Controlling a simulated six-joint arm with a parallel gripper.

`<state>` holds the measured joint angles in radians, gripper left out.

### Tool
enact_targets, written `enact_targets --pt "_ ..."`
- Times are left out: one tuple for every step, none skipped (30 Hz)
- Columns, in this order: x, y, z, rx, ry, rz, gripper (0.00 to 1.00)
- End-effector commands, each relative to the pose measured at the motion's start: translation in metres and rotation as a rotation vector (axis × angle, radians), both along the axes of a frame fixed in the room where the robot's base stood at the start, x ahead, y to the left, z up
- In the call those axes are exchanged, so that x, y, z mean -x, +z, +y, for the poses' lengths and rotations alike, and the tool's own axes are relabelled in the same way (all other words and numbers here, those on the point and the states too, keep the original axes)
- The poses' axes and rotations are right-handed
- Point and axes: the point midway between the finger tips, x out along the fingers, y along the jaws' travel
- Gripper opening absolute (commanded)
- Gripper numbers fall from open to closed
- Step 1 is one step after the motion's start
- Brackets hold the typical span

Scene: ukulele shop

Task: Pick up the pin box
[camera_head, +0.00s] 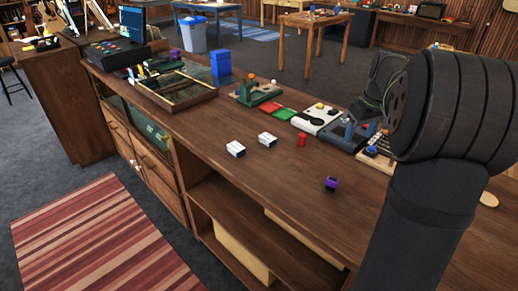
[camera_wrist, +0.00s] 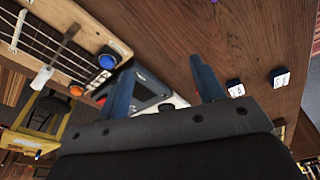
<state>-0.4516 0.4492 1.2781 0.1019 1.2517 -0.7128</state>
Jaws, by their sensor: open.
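I cannot tell for sure which thing is the pin box. Two small white-topped, dark-sided boxes lie on the wooden counter (camera_head: 300,190): a left one (camera_head: 236,149) and a right one (camera_head: 267,139). Two small dark boxes with white labels, one nearer (camera_wrist: 236,88) and one farther (camera_wrist: 280,77), show at the right of the wrist view. A small red piece (camera_head: 302,139) and a small purple box (camera_head: 331,183) stand near them. My gripper (camera_wrist: 165,86) is open, with blue fingers wide apart and nothing seen held.
A neck with strings (camera_wrist: 62,45) and blue and orange knobs lies close to my gripper. Along the counter's back are a white device (camera_head: 315,118), green and red pieces, a green tool (camera_head: 257,92), a wooden tray (camera_head: 205,97) and a blue box (camera_head: 221,67). The counter's front is mostly clear.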

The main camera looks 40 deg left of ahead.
Motion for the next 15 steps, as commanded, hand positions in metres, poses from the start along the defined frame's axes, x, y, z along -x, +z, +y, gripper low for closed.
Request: enact_targets --pt "0.012 0.003 0.034 -0.018 0.045 -0.008 0.62" --pt "0.018 0.004 0.052 -0.029 0.065 -0.012 0.62" --pt "0.028 0.006 0.076 -0.043 0.093 -0.017 0.62" --pt "0.037 0.007 0.093 -0.056 0.114 -0.020 0.62" --pt "0.045 0.009 0.111 -0.068 0.135 -0.023 0.62" --pt "0.058 0.011 0.133 -0.083 0.161 -0.026 0.62" --pt "0.068 0.013 0.150 -0.095 0.182 -0.028 0.62" --pt "0.079 0.015 0.166 -0.107 0.202 -0.029 0.62" --pt "0.093 0.017 0.186 -0.123 0.228 -0.031 0.62" --pt "0.104 0.019 0.201 -0.134 0.246 -0.031 0.62" --pt "0.114 0.020 0.214 -0.144 0.263 -0.030 0.62" --pt "0.128 0.022 0.229 -0.156 0.284 -0.030 0.62" --pt "0.137 0.023 0.239 -0.165 0.299 -0.029 0.62" --pt "0.145 0.024 0.248 -0.174 0.310 -0.029 0.62" --pt "0.155 0.025 0.259 -0.183 0.323 -0.028 0.62"
